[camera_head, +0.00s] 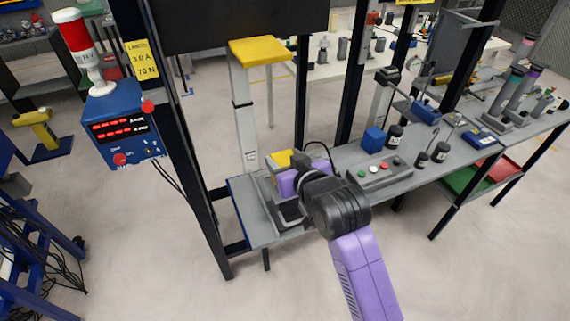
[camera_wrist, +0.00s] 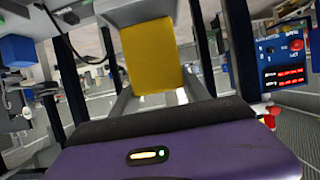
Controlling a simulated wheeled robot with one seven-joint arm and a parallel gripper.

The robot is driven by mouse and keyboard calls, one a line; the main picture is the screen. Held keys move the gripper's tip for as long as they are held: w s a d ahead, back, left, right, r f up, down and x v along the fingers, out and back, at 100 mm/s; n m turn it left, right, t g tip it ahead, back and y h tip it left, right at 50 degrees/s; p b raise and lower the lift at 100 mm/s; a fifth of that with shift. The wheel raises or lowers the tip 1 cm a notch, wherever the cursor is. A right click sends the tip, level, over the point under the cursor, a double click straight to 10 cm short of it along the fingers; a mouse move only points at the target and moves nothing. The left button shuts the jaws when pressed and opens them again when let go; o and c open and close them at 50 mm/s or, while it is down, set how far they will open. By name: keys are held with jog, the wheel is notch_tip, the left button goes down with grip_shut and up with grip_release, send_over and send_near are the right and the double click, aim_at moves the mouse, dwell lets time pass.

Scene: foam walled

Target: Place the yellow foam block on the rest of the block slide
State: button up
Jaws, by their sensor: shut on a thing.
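The yellow foam block (camera_wrist: 153,55) fills the gap between the grey fingers of my gripper (camera_wrist: 158,90) in the wrist view, and my gripper is shut on it. In the head view a small part of the yellow block (camera_head: 281,159) shows just past my purple gripper (camera_head: 285,170). The grey block slide (camera_head: 262,213) stands at the left end of the workbench, below and around my gripper. A pale grey part of it (camera_wrist: 135,12) shows behind the block in the wrist view. My gripper hides much of the slide, so I cannot tell whether the block touches its rest.
A button panel (camera_head: 378,172), a blue block (camera_head: 373,140) and black jars (camera_head: 394,136) stand to the right on the bench. A dark post (camera_head: 190,150) rises at the left. A blue control box (camera_head: 122,125) and a yellow-topped stand (camera_head: 258,50) are nearby.

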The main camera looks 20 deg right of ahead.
jog(key=shift+f, duration=0.9)
jog(key=shift+f, duration=0.1)
jog(key=o, duration=1.4)
jog(key=shift+s+r, duration=0.15)
jog(key=shift+r, duration=0.05)
jog(key=v, duration=1.1)
jog(key=shift+s+r+b, duration=0.15)
jog(key=shift+s+b, duration=0.15)
jog(key=shift+b, duration=0.1)
